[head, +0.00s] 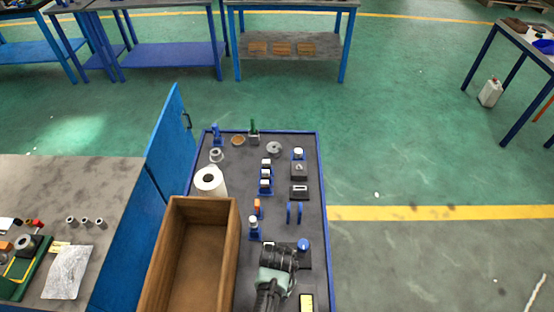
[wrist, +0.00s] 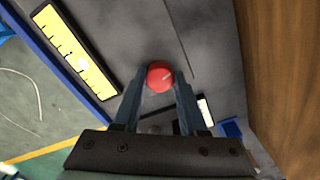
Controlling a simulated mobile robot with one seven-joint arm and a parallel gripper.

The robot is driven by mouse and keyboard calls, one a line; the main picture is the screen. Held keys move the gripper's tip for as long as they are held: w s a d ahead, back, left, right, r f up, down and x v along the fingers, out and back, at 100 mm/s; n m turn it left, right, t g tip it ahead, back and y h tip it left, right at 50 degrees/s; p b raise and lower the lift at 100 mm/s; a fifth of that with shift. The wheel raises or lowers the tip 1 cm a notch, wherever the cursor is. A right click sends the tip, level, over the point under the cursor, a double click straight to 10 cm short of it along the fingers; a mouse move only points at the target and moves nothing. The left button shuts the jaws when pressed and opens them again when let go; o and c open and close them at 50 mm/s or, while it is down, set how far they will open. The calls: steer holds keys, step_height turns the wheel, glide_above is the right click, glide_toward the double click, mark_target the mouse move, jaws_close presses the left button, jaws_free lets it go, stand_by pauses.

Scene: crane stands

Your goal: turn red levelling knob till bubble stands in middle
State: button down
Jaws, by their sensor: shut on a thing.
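The red levelling knob (wrist: 159,75) is round, with a pale mark on its top. In the wrist view it sits between the fingertips of my gripper (wrist: 160,86), which is shut on it. The yellow level vial (wrist: 69,45), in a dark frame, lies to the upper left, with black marks along it. Its pale bubble (wrist: 83,64) looks a little off the middle, toward the lower right end. In the head view the vial (head: 306,302) shows at the bottom edge. My arm hides the red knob and my fingertips there.
A wooden box (head: 232,235) stands close on the left of the bench top (head: 311,170). A blue knob (head: 303,244) stands just beyond my arm. Several small fixtures and a white roll (head: 208,180) are farther back. Open floor lies to the right.

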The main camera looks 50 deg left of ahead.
steer(key=shift+m, duration=2.3)
steer(key=shift+c, duration=2.2)
jaws_free()
step_height(320, 180, up, 13)
steer(key=shift+p, duration=0.3)
